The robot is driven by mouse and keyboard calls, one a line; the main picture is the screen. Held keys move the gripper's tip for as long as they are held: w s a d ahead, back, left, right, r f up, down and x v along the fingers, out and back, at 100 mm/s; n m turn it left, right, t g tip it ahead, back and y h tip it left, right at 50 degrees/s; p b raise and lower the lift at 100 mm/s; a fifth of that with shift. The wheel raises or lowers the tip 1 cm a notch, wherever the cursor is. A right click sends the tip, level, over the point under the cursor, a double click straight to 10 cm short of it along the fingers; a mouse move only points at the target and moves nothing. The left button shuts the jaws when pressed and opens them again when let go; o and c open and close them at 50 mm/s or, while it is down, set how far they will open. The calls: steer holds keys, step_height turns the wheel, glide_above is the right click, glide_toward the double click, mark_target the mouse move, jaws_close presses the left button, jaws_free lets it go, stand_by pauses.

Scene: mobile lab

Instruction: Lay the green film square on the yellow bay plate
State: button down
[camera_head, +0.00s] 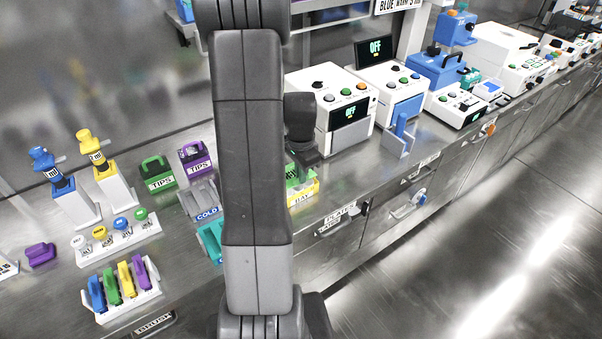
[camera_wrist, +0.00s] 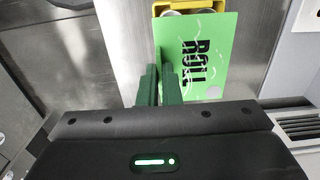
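The green film square (camera_wrist: 215,55), marked ROLL, has a pale round spot near one corner. In the wrist view it lies over most of the yellow bay plate (camera_wrist: 184,9), whose far edge shows above it. In the head view the green film (camera_head: 291,198) shows just above the yellow plate (camera_head: 309,190), marked BAY. My gripper (camera_wrist: 160,72) has its dark green fingers close together at the film's left edge and appears shut on it. The exact grip is hidden, and I cannot tell whether the film touches the plate all over.
A white machine (camera_head: 335,105) with an OFF screen stands behind the plate. The bench's front edge is close to the plate.

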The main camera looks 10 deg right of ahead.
steer(key=shift+f+b, duration=1.35)
steer(key=shift+f, duration=0.35)
steer(key=c, duration=1.5)
jaws_free()
steer(key=shift+c, duration=0.2)
step_height(320, 180, up, 14)
step_height(320, 180, down, 14)
steer(key=shift+r, duration=0.1)
steer(key=shift+r+p, duration=0.2)
steer(key=shift+p, duration=0.1)
